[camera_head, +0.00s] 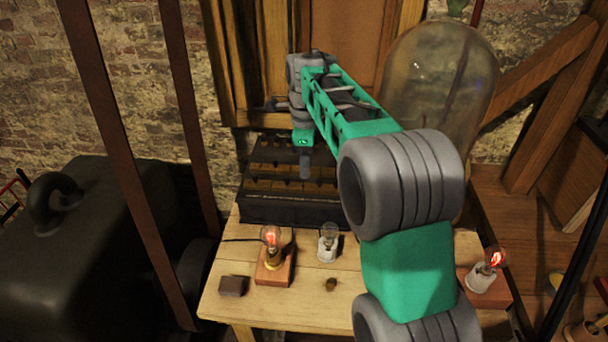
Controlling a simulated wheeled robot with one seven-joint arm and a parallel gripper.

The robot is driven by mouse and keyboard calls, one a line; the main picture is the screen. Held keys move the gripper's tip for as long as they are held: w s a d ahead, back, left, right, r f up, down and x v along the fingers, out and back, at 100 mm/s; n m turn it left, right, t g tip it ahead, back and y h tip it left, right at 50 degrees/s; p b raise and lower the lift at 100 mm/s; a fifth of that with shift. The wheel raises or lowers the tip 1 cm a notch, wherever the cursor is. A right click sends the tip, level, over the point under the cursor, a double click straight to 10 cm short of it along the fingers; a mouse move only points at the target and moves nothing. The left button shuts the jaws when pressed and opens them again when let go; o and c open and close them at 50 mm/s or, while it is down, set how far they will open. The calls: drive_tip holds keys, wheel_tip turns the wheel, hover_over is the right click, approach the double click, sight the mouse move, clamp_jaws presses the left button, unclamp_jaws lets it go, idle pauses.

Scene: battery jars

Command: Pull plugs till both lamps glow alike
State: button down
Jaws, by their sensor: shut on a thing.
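A dark box with brass-coloured rows (265,184) stands at the back of the table. My gripper (305,174) points down in front of its rows. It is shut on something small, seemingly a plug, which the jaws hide. The left lamp (271,238) glows orange-red on a reddish wooden block. The right lamp (494,259) glows red in a white socket on another such block. I cannot judge fine differences in their glow. A small brown piece (331,285), perhaps a loose plug, lies on the table.
A clear, unlit bulb in a white socket (327,246) stands between the lamps. A dark brown block (233,286) lies at the table's front left. A large glass vessel (440,75) stands behind my arm. My arm covers the table's right middle. The front strip (290,306) is mostly bare.

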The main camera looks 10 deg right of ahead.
drive_tip(key=s+r+b, duration=0.2)
drive_tip(key=s+r, duration=0.1)
drive_tip(key=s, duration=0.4)
drive_tip(key=w+n+p, duration=0.7)
drive_tip(key=w+n, duration=0.3)
drive_tip(key=w, duration=0.1)
drive_tip(key=w+d+f+n, duration=0.1)
drive_tip(key=w+f+n, duration=0.2)
drive_tip(key=w+d+f+n, duration=0.1)
drive_tip(key=w+f+n, duration=0.2)
drive_tip(key=n, duration=0.1)
drive_tip(key=w+d+f+n, duration=0.1)
drive_tip(key=w+f+n, duration=0.1)
drive_tip(key=f+n, duration=0.2)
drive_tip(key=shift+w, duration=0.4)
drive_tip(key=shift+p, duration=0.3)
drive_tip(key=shift+f, duration=1.35)
drive_tip(key=c, duration=1.3)
unclamp_jaws()
